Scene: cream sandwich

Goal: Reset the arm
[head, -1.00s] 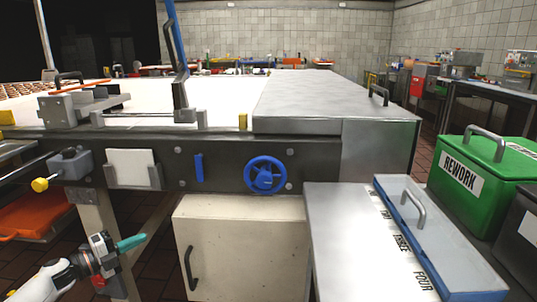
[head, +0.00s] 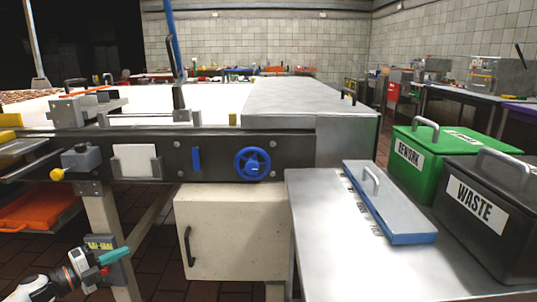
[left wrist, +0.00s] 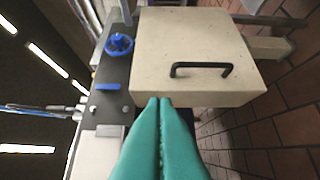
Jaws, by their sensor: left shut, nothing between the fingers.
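My left gripper (head: 112,256) is at the lower left of the head view, in front of the machine's leg and below its dark side panel. In the left wrist view its two teal fingers (left wrist: 158,100) lie together, shut and empty. They point toward the edge of the cream cabinet (left wrist: 200,50) with its black handle; from this view I cannot tell the distance. The same cabinet also shows in the head view (head: 235,222), to the right of the gripper and apart from it. My right gripper is not in view.
A machine with a blue handwheel (head: 252,163) fills the middle. At right, a steel table (head: 320,225) holds a blue-edged lidded tray (head: 405,238), a green REWORK bin (head: 408,156) and a black WASTE bin (head: 475,205). An orange tray (head: 35,210) is at far left. Brick-tiled floor shows below.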

